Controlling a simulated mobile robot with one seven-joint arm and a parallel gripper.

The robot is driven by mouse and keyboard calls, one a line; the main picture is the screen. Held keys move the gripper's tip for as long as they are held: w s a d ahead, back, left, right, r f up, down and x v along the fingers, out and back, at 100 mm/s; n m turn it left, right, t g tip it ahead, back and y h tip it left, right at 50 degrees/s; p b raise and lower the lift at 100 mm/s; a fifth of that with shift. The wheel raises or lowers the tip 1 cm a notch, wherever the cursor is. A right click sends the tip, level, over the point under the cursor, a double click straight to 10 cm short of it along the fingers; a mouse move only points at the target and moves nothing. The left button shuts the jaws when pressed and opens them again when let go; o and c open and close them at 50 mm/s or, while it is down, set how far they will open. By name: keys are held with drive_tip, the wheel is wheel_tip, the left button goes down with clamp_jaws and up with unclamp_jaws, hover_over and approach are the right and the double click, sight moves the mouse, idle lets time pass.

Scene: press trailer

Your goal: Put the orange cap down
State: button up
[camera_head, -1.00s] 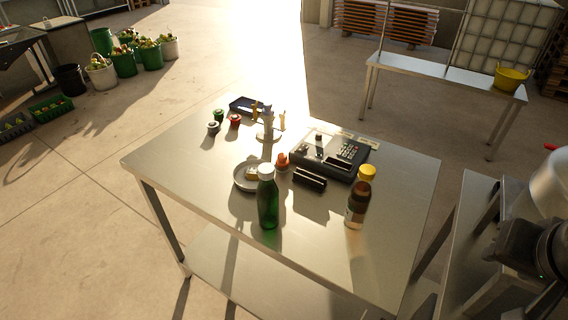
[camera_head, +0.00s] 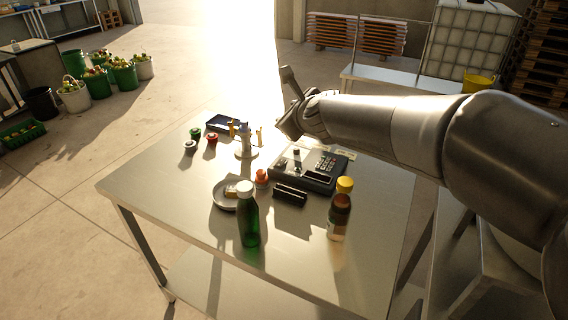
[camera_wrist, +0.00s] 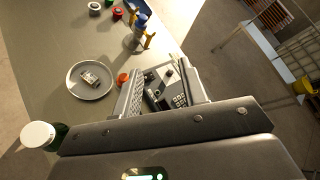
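The orange cap (camera_head: 261,177) rests on the steel table (camera_head: 160,185), between the plate and the black calculator-like machine (camera_head: 318,168). It also shows in the wrist view (camera_wrist: 123,78), just left of my gripper's left finger. My gripper (camera_wrist: 160,78) is open with nothing between its fingers; the machine shows through the gap. In the head view my gripper (camera_head: 292,103) is raised above the back of the table, apart from the cap.
A green bottle with a white cap (camera_head: 248,220) and a brown bottle (camera_head: 339,217) with a yellow cap stand at the front. A plate (camera_head: 222,200), a black block (camera_head: 290,194) and a small stand (camera_head: 246,145) are nearby. The table's left part is clear.

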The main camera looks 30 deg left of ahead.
drive_tip(key=w+a+f+m, duration=0.1)
drive_tip(key=a+f+m, duration=0.3)
drive_tip(key=a+m, duration=0.4)
approach(262, 173)
drive_tip(key=x, duration=0.3)
drive_tip(key=shift+w+a+r, duration=0.15)
drive_tip(key=shift+a, duration=0.1)
drive_tip(key=shift+w+a+f, duration=0.1)
drive_tip(key=shift+a+f, duration=0.05)
drive_tip(key=shift+f, duration=0.1)
drive_tip(key=x, duration=0.7)
drive_tip(key=shift+f, duration=0.2)
drive_tip(key=shift+c, duration=0.5)
clamp_jaws()
